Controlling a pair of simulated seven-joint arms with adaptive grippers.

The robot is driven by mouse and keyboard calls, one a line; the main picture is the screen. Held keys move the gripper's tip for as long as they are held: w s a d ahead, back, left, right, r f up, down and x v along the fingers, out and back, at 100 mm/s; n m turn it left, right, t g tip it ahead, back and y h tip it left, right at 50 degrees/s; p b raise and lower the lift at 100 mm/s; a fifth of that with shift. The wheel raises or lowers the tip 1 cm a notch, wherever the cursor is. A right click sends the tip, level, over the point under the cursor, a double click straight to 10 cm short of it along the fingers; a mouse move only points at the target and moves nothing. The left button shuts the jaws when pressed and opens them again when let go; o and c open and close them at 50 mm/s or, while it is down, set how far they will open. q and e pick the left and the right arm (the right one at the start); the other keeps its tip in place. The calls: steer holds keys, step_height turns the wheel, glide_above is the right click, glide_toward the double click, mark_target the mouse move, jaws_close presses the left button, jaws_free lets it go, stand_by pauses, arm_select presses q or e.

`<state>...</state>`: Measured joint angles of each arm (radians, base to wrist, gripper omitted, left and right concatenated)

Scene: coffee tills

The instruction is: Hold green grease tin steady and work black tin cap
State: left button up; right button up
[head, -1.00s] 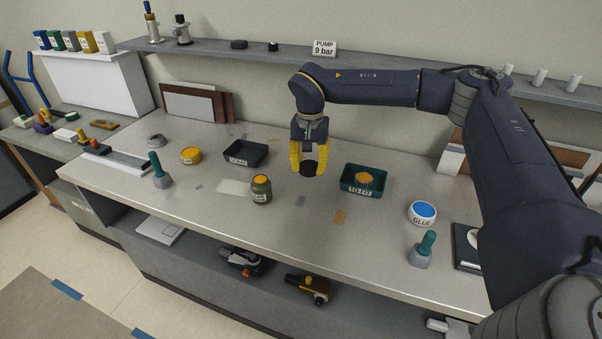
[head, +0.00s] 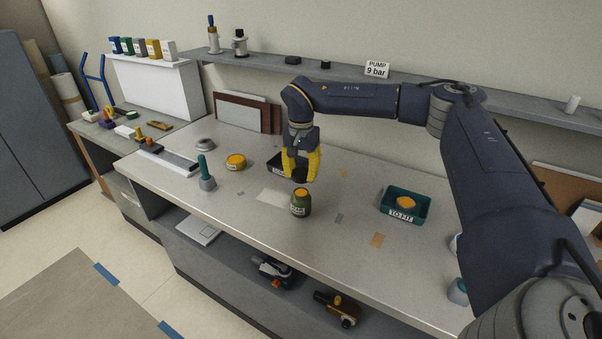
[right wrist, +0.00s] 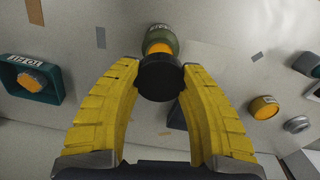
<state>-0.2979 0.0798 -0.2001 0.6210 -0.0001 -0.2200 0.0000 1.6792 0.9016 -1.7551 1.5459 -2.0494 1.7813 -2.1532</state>
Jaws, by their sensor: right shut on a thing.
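The green grease tin (head: 300,206) stands upright on the bench with an orange top showing and no cap on it. It also shows in the right wrist view (right wrist: 162,37), partly hidden by the black cap. My right gripper (head: 301,177) is shut on the black tin cap (right wrist: 159,77), holding it between its yellow fingers. The cap hangs in the air just above and behind the tin in the head view, apart from it as far as I can tell. My left gripper is in no view.
A teal TO FIT tray (head: 421,217) with an orange item (head: 405,202) stands right of the tin. A black tray (head: 278,166) is partly hidden behind my right gripper. A yellow tin (head: 236,161) and a teal-handled tool (head: 206,176) stand left. The bench front edge is near.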

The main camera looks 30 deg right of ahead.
steer(key=shift+f, duration=0.15)
steer(key=shift+f, duration=0.65)
steer(key=shift+s+a+n, duration=0.15)
steer(key=shift+a+n, duration=0.15)
steer(key=shift+a, duration=0.05)
steer(key=s+a+f+n, duration=0.2)
steer(key=s+a+n, duration=0.3)
steer(key=s+a, duration=0.4)
steer(key=s+a+f+n, duration=0.2)
steer(key=s+a+n, duration=0.2)
steer(key=s+a, duration=0.5)
steer(key=shift+n, duration=0.4)
